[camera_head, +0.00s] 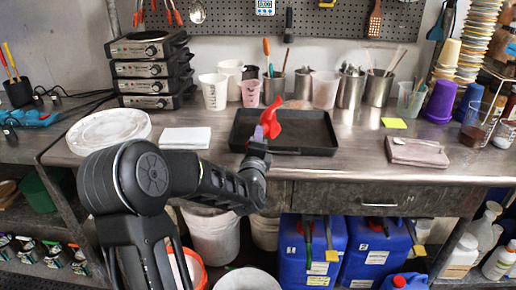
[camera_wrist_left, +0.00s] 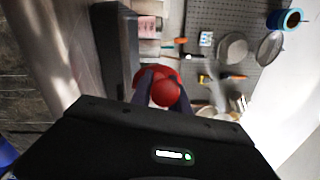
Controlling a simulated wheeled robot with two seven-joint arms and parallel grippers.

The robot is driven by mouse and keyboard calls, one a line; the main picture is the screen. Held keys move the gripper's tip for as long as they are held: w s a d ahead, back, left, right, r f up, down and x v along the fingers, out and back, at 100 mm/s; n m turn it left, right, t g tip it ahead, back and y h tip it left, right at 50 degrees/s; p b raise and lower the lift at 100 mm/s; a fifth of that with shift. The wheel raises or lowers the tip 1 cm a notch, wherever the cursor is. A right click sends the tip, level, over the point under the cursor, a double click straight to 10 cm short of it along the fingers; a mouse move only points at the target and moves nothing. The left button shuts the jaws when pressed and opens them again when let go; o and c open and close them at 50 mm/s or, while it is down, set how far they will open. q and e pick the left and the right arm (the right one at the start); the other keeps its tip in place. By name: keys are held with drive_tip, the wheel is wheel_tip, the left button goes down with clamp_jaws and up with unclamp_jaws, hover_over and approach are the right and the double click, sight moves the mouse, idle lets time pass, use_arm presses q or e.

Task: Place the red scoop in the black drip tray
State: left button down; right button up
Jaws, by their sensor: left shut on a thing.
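The red scoop (camera_head: 271,119) is held up by my left gripper (camera_head: 258,133) in the head view, in front of the black drip tray and overlapping its left part in the picture. The gripper is shut on the scoop. The scoop (camera_wrist_left: 164,88) also shows between the fingers in the left wrist view. The black drip tray (camera_head: 310,132) lies flat on the metal bench and looks empty; my gripper and the scoop hide part of its left side. I cannot tell how high the scoop is above the tray. My right gripper is not in view.
White folded cloths (camera_head: 185,138) and a white lid (camera_head: 109,130) lie left of the tray. Cups and metal tins (camera_head: 351,90) stand behind it. A yellow pad (camera_head: 394,123) and a folded mauve cloth (camera_head: 417,151) lie to its right. Blue jugs (camera_head: 312,250) stand below the bench.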

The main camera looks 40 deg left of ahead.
use_arm(q)
drive_tip(key=shift+f, duration=1.9)
drive_tip(key=shift+r, duration=0.1)
drive_tip(key=shift+f, duration=0.2)
drive_tip(key=c, duration=1.3)
unclamp_jaws()
drive_tip(key=shift+o, duration=0.2)
drive_tip(key=shift+r, duration=0.2)
drive_tip(key=b+v, duration=0.8)
drive_tip(key=v, duration=0.4)
drive_tip(key=shift+b, duration=0.35)
